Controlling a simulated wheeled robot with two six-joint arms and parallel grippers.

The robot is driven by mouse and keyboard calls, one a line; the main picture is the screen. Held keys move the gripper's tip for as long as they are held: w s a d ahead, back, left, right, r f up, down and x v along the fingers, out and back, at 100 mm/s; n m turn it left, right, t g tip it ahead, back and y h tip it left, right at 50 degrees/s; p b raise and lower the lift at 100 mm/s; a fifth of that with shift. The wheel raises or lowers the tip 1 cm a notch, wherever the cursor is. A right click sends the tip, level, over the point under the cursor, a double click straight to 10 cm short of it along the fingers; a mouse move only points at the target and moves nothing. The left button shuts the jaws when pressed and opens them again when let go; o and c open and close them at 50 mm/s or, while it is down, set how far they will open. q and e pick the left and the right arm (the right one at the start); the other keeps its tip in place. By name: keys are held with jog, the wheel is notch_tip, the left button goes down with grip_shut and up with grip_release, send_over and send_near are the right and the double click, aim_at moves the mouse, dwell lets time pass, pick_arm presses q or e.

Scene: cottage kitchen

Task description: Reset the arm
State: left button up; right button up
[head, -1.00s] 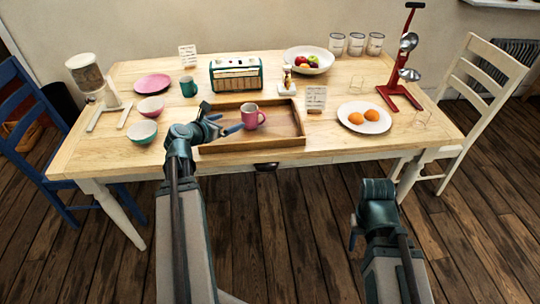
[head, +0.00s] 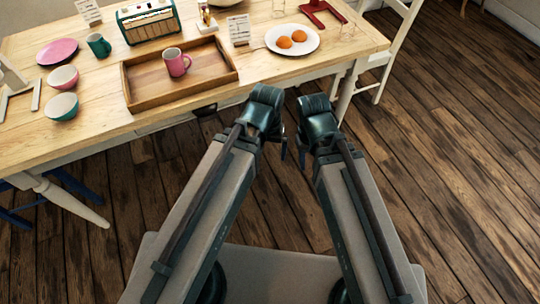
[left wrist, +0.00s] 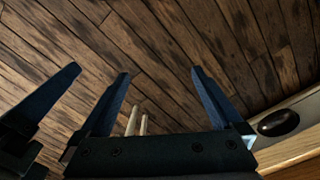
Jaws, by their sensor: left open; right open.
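My left gripper (head: 284,148) hangs in front of the table's front edge in the head view, clear of the table. In the left wrist view its two dark fingers (left wrist: 160,75) stand apart with nothing between them. My right gripper (head: 301,154) is close beside it on the right, also off the table. Its jaws are mostly hidden in the head view. Another dark finger shows at the left of the left wrist view, probably my right gripper's.
The wooden table (head: 100,119) holds a wooden tray (head: 185,97) with an upright pink mug (head: 175,63). A white plate (head: 273,42) with two orange items is near the right end. A white chair (head: 384,62) stands at right. The floor at right is clear.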

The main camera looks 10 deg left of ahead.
pick_arm(q)
jog(key=s+m, duration=0.1)
jog(key=s+m+y, duration=0.1)
jog(key=shift+d+r+m, duration=0.1)
jog(key=shift+d+m, duration=0.3)
notch_tip(320, 180, up, 14)
jog(key=p, duration=1.3)
jog(key=shift+f+p, duration=0.2)
jog(key=shift+p, duration=0.1)
